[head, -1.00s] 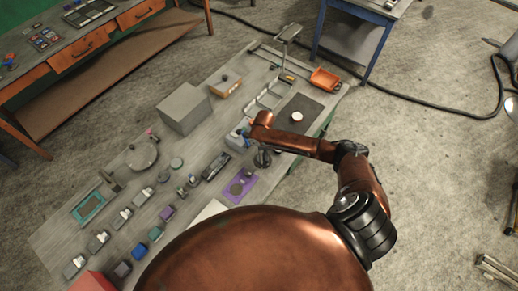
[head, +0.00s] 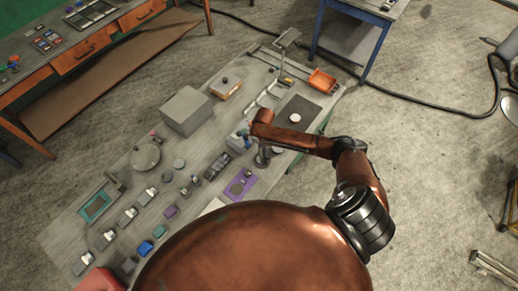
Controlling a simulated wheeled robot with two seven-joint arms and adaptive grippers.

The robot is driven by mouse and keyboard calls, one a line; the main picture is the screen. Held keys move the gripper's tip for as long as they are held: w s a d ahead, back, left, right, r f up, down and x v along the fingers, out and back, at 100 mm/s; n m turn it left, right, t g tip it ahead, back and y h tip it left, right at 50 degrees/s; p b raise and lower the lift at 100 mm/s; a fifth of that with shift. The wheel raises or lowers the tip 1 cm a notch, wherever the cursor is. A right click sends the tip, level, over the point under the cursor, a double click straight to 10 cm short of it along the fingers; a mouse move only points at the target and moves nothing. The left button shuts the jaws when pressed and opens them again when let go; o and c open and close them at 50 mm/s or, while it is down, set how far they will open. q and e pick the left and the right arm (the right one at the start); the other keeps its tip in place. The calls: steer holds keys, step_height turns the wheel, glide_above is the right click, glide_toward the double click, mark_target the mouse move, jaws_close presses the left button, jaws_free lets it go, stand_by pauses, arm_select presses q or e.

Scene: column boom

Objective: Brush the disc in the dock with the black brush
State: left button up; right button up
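A small purple plate (head: 247,178) lies on the near side of the long workbench, with a round grey disc (head: 237,188) on it. This looks like the dock, but its details are too small to be sure. A dark, long object (head: 217,166) lies just left of the plate; I cannot tell whether it is the black brush. My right gripper (head: 262,160) points down over the bench, just above and right of the purple plate in the picture. Its fingers are too small and dark to read. My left gripper is not in view.
A grey box (head: 186,110) stands at the bench's middle. Several small blocks and a round grey plate (head: 145,157) fill the left part.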

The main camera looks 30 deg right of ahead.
steer(key=shift+w+r+p, duration=0.1)
steer(key=shift+r+p, duration=0.65)
steer(key=shift+r, duration=0.2)
steer(key=shift+r+p, duration=0.35)
steer(key=shift+r, duration=0.65)
